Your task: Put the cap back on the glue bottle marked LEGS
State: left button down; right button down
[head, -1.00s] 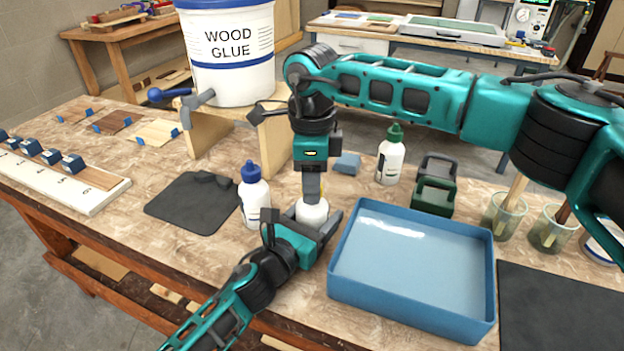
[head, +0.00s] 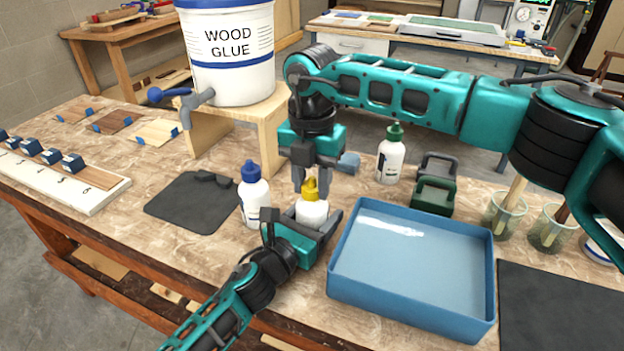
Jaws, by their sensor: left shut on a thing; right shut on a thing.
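A white glue bottle (head: 312,213) stands upright at the middle of the bench; no marking on it can be read. My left gripper (head: 318,230) is shut around its lower body from the front. A yellow cap (head: 311,190) with a pointed tip is at the bottle's top. My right gripper (head: 312,183) comes down from above and is shut on the yellow cap, fingers on either side. The cap looks in line with the bottle's neck; I cannot tell whether it is seated or only touching.
A blue-capped bottle (head: 254,197) stands close on the left, a green-capped bottle (head: 391,156) farther back right. A blue tray (head: 412,302) lies right of my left gripper. A black mat (head: 186,207) and the wood glue bucket (head: 231,75) on its wooden stand (head: 271,135) are to the left.

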jog(key=c, duration=0.6)
grip_release()
jog(key=shift+c, duration=0.2)
jog(key=shift+r, duration=0.1)
notch_tip(320, 180, up, 12)
pick_arm(q)
jog(key=shift+c, duration=0.4)
grip_release()
jog(key=v, duration=1.3)
pick_arm(e)
jog(key=shift+f, duration=0.2)
